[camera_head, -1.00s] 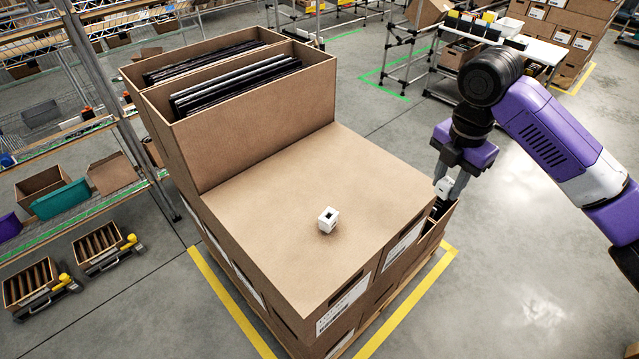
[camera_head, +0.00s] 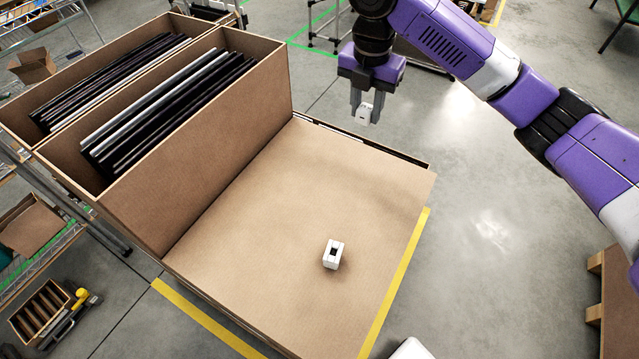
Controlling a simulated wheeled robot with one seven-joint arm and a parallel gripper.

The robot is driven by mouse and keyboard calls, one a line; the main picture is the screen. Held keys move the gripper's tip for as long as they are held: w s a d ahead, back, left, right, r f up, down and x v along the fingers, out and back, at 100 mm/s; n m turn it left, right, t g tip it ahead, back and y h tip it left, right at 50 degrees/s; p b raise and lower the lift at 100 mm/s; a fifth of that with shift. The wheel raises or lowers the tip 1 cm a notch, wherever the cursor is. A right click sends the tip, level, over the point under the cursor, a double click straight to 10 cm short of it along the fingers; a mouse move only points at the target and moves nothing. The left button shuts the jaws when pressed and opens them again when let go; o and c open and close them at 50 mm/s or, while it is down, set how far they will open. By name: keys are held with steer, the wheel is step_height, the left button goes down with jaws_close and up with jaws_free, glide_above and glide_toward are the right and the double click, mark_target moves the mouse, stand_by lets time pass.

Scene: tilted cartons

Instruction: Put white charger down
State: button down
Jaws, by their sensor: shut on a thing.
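My gripper (camera_head: 367,108) points down near the far right corner of the cardboard carton top. It is shut on a small white charger (camera_head: 364,114), held between the two fingers. The charger appears above the far edge of the carton top (camera_head: 270,235); its exact height I cannot tell. A second small white block (camera_head: 333,254) with a dark square opening stands on the carton top, nearer the front right edge, well apart from my gripper.
Open cartons (camera_head: 190,130) filled with dark and silver flat panels rise on the left of the carton top. Yellow floor tape (camera_head: 395,290) runs along the right side. Grey floor (camera_head: 480,230) is free on the right. A brown wooden structure (camera_head: 617,300) stands at lower right.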

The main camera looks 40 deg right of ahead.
mark_target(356, 175)
step_height(356, 175, down, 19)
steer(key=shift+r+p, duration=0.1)
steer(key=shift+p, duration=0.6)
steer(key=c, duration=1.1)
jaws_free()
steer(key=shift+o, duration=0.2)
step_height(356, 175, up, 12)
steer(key=a+b, duration=0.1)
steer(key=b, duration=0.1)
steer(key=shift+s, duration=0.25)
